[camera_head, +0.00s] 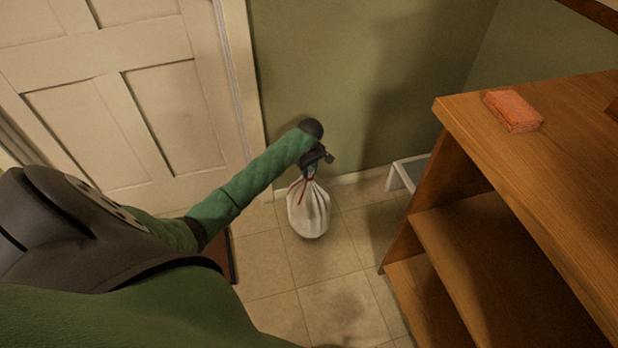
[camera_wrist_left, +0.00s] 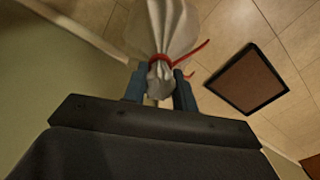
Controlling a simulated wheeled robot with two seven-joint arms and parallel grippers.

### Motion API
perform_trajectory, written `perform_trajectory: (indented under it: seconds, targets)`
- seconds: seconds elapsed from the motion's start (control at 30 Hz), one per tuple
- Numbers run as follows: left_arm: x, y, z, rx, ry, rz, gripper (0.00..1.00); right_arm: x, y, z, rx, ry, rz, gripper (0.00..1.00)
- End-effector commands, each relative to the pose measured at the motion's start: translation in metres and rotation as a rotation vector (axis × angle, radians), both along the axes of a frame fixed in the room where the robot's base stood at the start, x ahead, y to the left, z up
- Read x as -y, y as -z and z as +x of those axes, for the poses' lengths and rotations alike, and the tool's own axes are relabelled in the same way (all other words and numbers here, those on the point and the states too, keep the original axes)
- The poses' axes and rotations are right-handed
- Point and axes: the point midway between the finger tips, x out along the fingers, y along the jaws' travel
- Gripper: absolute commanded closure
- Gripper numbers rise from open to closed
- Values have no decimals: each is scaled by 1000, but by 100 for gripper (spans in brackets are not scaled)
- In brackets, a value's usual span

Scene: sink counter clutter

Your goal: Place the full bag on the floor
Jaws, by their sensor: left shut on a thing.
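A full white bag (camera_head: 309,209) with a red tie hangs below my left gripper (camera_head: 312,168) in the head view. In the left wrist view, the left gripper's two fingers (camera_wrist_left: 160,90) are shut on the gathered neck of the bag (camera_wrist_left: 165,30), next to the red tie. The bag hangs upright over the tiled floor (camera_head: 270,265). I cannot tell for sure whether its bottom touches the tiles. My right gripper is not in view.
A wooden shelf unit (camera_head: 470,220) with an orange brick-like block (camera_head: 513,110) on top stands at the right. A white-framed object (camera_head: 404,174) is beside it. A panelled door (camera_head: 110,90) is at the left. A dark-edged brown mat (camera_wrist_left: 247,80) lies on the floor. Floor tiles around the bag are clear.

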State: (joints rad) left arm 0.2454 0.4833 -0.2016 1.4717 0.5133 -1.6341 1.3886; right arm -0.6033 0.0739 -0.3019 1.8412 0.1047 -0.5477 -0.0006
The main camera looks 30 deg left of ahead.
Motion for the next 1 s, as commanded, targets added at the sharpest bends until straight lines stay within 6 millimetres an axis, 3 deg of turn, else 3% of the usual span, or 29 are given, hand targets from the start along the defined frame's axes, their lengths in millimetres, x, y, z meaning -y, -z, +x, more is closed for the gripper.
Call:
perform_trajectory:
  seconds: [0.17, 0.5, 0.9, 0.93, 1.0]
  targets:
    - [-2, 4, 0, 3, 0, -1, 100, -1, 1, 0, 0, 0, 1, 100]
    - [-2, 38, 0, 2, 0, 0, 100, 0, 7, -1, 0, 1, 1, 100]
    - [-2, 41, 0, 3, 0, 0, 100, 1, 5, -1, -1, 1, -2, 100]
    - [-2, 43, -1, 1, 0, 1, 67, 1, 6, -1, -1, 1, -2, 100]
    - [-2, 43, -1, 1, 0, 1, 53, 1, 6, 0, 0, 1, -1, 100]
